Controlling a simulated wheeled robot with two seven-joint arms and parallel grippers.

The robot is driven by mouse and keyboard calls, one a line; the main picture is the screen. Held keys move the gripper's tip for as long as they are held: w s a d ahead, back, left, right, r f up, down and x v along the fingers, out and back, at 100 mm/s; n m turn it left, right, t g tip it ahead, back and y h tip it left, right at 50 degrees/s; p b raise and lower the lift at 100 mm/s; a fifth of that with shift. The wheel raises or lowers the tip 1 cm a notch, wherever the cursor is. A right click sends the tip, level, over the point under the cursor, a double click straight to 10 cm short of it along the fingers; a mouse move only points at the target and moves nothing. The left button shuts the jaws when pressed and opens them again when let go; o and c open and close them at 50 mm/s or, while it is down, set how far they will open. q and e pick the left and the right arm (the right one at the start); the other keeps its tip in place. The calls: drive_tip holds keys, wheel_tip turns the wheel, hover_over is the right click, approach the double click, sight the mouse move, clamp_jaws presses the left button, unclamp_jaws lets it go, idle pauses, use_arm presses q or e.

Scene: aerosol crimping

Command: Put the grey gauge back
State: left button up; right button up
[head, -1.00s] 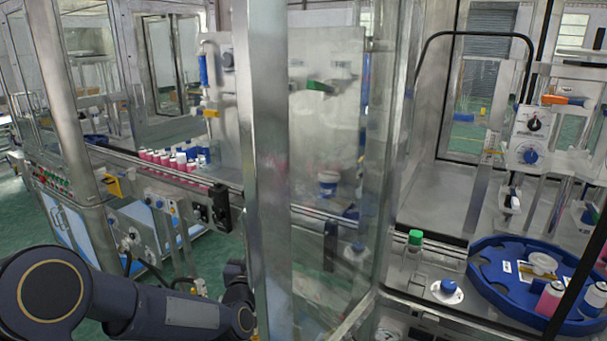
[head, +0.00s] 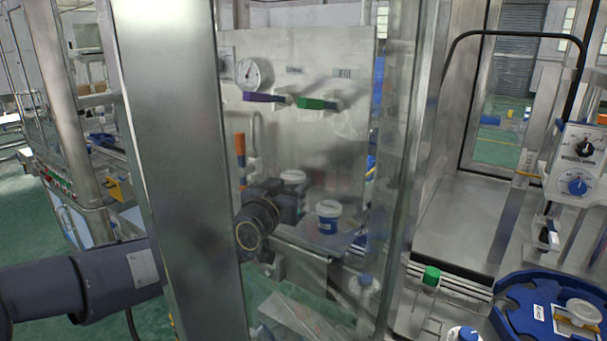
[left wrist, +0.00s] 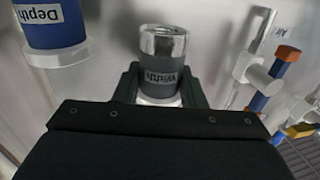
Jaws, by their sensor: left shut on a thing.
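The grey gauge (left wrist: 160,72), a dark grey cylinder with a shiny metal top and a label reading "Width", stands out in the left wrist view. My left gripper (left wrist: 159,88) is shut on it, with a dark finger on each side. A pale round base or seat (left wrist: 158,101) shows just below it; I cannot tell whether they touch. In the head view my left gripper (head: 288,203) is behind the clear panel, dark and partly blurred, and the gauge cannot be made out clearly there. My right gripper is not in view.
A blue "Depth" gauge (left wrist: 52,22) sits on a white round holder close by. In the head view, a metal post (head: 170,150) crosses my left arm, and a white-and-blue tub (head: 328,216) stands near the gripper.

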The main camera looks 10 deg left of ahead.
use_arm(q)
drive_tip(key=shift+w+d, duration=0.1)
drive_tip(key=shift+w, duration=0.2)
drive_tip(key=shift+s+f+b, duration=0.25)
drive_tip(key=shift+f+b, duration=0.1)
drive_tip(key=shift+b, duration=0.05)
drive_tip(key=shift+w+f+b, duration=0.15)
drive_tip(key=shift+f+b, duration=0.6)
drive_tip(key=shift+f, duration=0.15)
drive_tip(key=shift+f+b, duration=0.55)
drive_tip(key=shift+b, duration=0.05)
drive_tip(key=shift+s, duration=0.2)
drive_tip(key=shift+f+b, duration=0.6)
drive_tip(key=shift+b, duration=0.1)
drive_tip(key=o, duration=1.2)
